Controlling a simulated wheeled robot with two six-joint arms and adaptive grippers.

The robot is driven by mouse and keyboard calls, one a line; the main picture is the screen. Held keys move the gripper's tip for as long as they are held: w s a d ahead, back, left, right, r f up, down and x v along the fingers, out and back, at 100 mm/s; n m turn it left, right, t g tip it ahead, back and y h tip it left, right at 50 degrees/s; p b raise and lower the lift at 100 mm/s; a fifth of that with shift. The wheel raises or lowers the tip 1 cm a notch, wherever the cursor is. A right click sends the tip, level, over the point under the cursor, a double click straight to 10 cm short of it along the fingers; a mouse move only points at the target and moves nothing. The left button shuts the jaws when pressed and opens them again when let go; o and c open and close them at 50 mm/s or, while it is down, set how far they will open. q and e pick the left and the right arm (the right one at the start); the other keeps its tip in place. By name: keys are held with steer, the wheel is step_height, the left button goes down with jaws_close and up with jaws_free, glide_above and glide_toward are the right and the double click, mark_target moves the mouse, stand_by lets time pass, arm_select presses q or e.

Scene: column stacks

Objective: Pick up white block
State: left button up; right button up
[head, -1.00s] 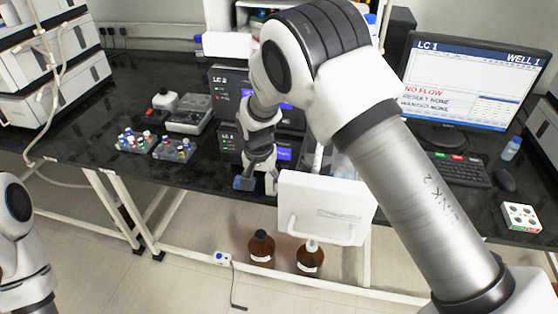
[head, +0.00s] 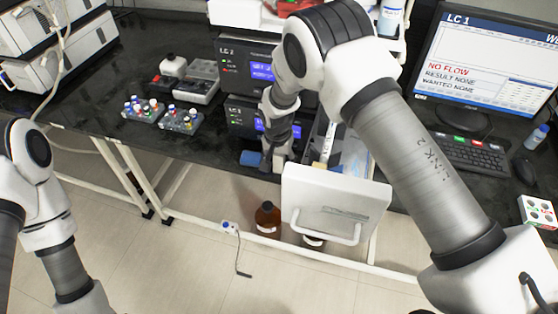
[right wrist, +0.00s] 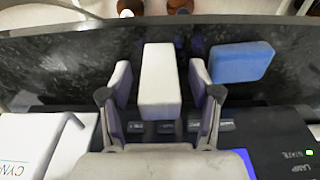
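The white block (right wrist: 160,82) lies on the dark bench top in the right wrist view, between the two fingers of my right gripper (right wrist: 160,92). A thin gap shows between the block and each finger, so the gripper looks open around it. In the head view my right gripper (head: 276,160) is low at the bench's front edge, and I cannot make out the white block there. My left arm shows at the left of the head view, but its gripper is out of frame.
A blue block (right wrist: 241,62) lies just right of the gripper in the wrist view. Behind stand the LC units (head: 243,62). An open drawer with a white front (head: 330,200) juts out beside my right gripper. Vial racks (head: 180,121) stand to the left.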

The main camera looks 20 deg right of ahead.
steer(key=c, duration=0.8)
